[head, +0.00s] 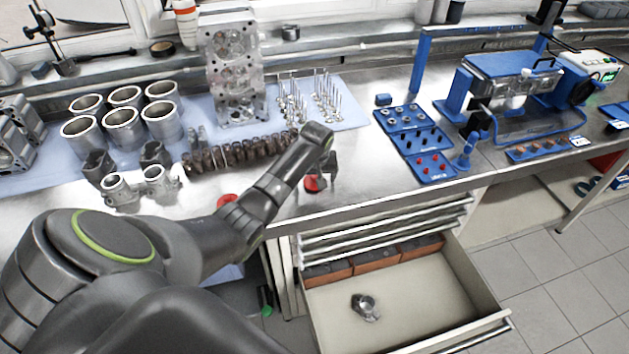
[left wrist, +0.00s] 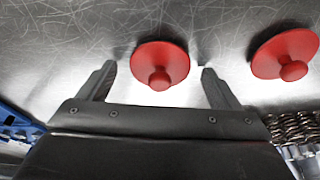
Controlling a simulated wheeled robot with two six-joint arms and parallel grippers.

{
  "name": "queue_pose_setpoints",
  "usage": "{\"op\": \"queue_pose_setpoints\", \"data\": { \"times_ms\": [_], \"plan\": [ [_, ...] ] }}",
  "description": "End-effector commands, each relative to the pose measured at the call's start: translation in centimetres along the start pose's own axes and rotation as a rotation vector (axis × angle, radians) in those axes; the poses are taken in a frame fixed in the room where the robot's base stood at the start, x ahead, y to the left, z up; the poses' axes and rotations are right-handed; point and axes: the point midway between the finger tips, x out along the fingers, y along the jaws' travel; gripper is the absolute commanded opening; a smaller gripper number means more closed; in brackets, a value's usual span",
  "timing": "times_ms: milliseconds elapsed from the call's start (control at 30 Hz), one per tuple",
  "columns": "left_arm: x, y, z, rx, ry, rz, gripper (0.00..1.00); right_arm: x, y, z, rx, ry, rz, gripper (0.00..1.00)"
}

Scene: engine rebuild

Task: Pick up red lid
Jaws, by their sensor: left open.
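One red lid (head: 315,184) lies on the metal bench near its front edge, right beside my left gripper (head: 328,172) in the head view. In the left wrist view this round red lid (left wrist: 160,62), with a small knob, shows between the two fingers of my open left gripper (left wrist: 155,78). I cannot tell whether the fingers touch it. A second red lid (head: 227,200) lies farther left on the bench, partly hidden by my arm. It also shows at the right in the left wrist view (left wrist: 284,54), outside the fingers. My right gripper is not in view.
An open drawer (head: 400,303) holding a small metal part (head: 365,307) juts out below the bench. Metal cylinders (head: 122,118), a cylinder head (head: 233,75) and a camshaft-like row of dark parts (head: 240,152) stand behind. Blue trays (head: 411,117) lie to the right.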

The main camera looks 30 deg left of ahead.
Motion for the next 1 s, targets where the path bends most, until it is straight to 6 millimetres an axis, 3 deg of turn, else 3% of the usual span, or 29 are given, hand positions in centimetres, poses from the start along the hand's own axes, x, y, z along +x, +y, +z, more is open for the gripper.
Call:
{"op": "queue_pose_setpoints", "data": {
  "times_ms": [133,500,767,1000],
  "plan": [
    [0.0,0.0,0.0,0.0,0.0,0.0,0.83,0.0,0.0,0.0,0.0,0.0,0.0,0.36],
    [0.0,0.0,0.0,0.0,0.0,0.0,0.38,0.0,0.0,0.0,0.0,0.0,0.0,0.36],
    [-0.3,0.0,-0.1,0.0,0.001,0.001,0.37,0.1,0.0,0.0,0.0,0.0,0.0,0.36],
    [-3.8,0.1,-1.3,-0.001,0.006,0.002,0.37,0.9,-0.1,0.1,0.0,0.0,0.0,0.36]
  ]
}}
